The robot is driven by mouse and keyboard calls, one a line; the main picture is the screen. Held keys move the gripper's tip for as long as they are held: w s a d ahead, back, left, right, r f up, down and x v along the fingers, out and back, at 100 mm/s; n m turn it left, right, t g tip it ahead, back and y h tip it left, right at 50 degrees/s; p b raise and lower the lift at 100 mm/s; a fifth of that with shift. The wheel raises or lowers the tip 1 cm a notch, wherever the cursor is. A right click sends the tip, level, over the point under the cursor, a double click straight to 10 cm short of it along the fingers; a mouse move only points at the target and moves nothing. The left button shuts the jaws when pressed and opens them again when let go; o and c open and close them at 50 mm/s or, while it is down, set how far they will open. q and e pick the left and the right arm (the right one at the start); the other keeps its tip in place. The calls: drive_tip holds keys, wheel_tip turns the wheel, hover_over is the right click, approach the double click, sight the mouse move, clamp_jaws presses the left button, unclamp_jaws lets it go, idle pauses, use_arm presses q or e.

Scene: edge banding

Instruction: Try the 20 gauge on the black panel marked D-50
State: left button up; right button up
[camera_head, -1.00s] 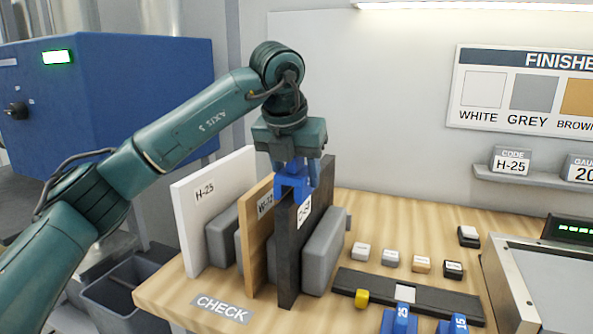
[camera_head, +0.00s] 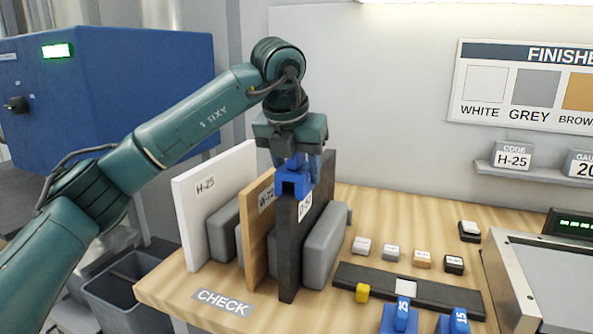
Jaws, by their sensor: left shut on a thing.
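The black panel (camera_head: 289,250) stands upright on the wooden table between grey blocks. Its white label, partly covered, seems to read D-50. My left gripper (camera_head: 296,165) points down above the panel's near top corner and is shut on a blue gauge (camera_head: 294,183). The gauge sits at the panel's top edge, its slot facing me and downward; whether it touches or straddles the edge I cannot tell. The number on this gauge is not visible. My right gripper is not in view.
A white panel H-25 (camera_head: 196,228) and a brown panel (camera_head: 256,240) stand to the left. A dark rack (camera_head: 350,276) holds blue gauges marked 25 (camera_head: 400,316) and 15 (camera_head: 456,322). Several small blocks lie behind it. A grey block (camera_head: 325,245) adjoins the black panel.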

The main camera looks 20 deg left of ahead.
use_arm(q)
drive_tip(key=shift+r+p, duration=2.85)
drive_tip(key=shift+r, duration=0.7)
drive_tip(key=shift+f, duration=0.1)
